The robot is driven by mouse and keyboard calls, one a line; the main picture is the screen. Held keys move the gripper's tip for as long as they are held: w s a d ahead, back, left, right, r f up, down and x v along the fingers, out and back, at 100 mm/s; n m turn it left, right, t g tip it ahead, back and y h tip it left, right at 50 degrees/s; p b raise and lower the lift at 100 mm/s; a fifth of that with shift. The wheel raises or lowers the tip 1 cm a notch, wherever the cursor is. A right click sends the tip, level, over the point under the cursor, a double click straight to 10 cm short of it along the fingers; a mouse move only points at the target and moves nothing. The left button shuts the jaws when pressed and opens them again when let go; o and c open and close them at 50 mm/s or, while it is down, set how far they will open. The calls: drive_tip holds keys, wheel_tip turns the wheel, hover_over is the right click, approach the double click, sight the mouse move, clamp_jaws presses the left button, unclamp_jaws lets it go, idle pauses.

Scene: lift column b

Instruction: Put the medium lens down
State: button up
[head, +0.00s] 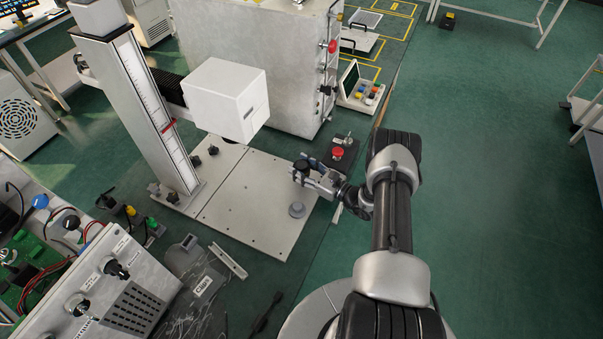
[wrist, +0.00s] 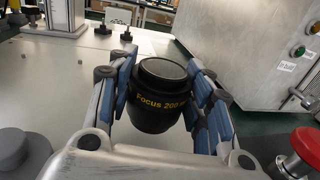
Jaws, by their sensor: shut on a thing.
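The medium lens (wrist: 158,97) is a short black cylinder with yellow lettering that reads "Focus 200" and then a cut-off part. My gripper (wrist: 168,95) is shut on it, with blue-padded fingers on both sides, and the lens looks upright. In the head view my gripper (head: 303,171) is over the right edge of the pale metal base plate (head: 242,215), and the lens shows as a small dark shape there. I cannot tell whether the lens touches the plate.
A grey round knob (head: 296,210) stands on the plate near my gripper. A red button (head: 337,153) on a dark box is just right of it. A white box (head: 226,98) on the column overhangs the plate's back. The plate's middle is clear.

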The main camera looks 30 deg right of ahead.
drive_tip(key=shift+f, duration=1.05)
drive_tip(key=shift+f+b, duration=0.2)
drive_tip(key=shift+b, duration=0.2)
drive_tip(key=o, duration=1.4)
drive_tip(key=shift+o, duration=0.2)
drive_tip(key=shift+r+p, duration=0.2)
drive_tip(key=shift+p, duration=0.1)
drive_tip(key=p+v, duration=0.1)
drive_tip(key=v, duration=1.1)
